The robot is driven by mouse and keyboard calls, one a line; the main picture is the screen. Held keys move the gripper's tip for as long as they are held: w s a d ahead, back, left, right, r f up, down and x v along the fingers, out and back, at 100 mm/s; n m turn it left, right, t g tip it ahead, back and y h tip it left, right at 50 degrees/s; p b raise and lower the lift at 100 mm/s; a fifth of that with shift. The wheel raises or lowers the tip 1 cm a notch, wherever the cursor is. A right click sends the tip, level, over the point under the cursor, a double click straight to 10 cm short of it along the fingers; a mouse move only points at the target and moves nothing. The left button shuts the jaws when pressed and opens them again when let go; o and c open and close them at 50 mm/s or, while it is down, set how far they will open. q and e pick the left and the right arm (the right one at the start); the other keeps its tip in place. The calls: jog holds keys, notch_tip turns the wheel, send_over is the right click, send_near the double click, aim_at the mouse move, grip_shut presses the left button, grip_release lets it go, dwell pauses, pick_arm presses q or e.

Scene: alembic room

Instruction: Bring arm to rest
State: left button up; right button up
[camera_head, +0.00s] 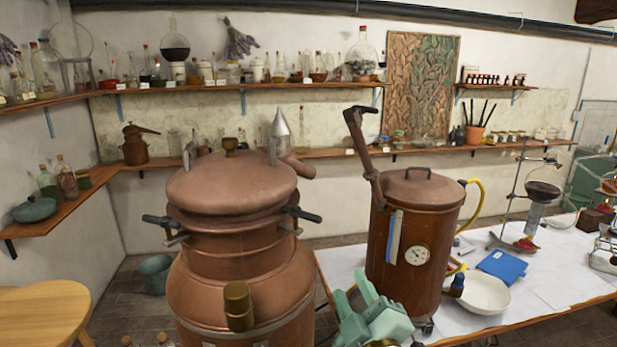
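My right gripper (354,284) is at the bottom centre, pale green, with its two fingers pointing up and a gap between them. It looks open and I see nothing between the fingers. It is in front of the copper boiler (414,226) and the near edge of the white-topped table (535,290), to the right of the large copper still (235,230). I cannot tell whether it touches the table. My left gripper is not in view.
A white bowl (482,293) and a blue book (502,266) lie on the table right of the boiler. Glassware on a stand (541,192) is further right. A round wooden stool (45,313) is at the lower left. Bottle-filled shelves (240,86) line the walls.

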jog(key=s+d+f+m+g+h, duration=0.5)
jog(key=s+d+f, duration=0.4)
jog(key=d+f, duration=0.5)
jog(key=s+d+f+g+h, duration=0.25)
jog(key=s+d+g, duration=0.2)
jog(key=s, duration=0.25)
jog(key=s+d+f+g+h, duration=0.1)
jog(key=s+d+f+g, duration=0.25)
jog(key=s+d, duration=0.2)
jog(key=s+a+f+g+y+b, duration=0.15)
jog(key=f+b, duration=0.25)
jog(key=f, duration=1)
jog(key=s+a+f+m+y+b, duration=0.1)
jog(key=a+f+b, duration=0.3)
jog(key=f, duration=1)
jog(key=s+a+f+y+b, duration=0.15)
jog(key=f+b, duration=0.35)
jog(key=f, duration=0.9)
jog(key=s+d+f+m+g+b, duration=0.1)
jog(key=s+f+m+g+b, duration=0.2)
jog(key=s+f+b, duration=0.7)
jog(key=s+f, duration=1)
jog(key=f, duration=0.4)
jog(key=shift+f, duration=0.3)
jog(key=shift+g+y, duration=0.25)
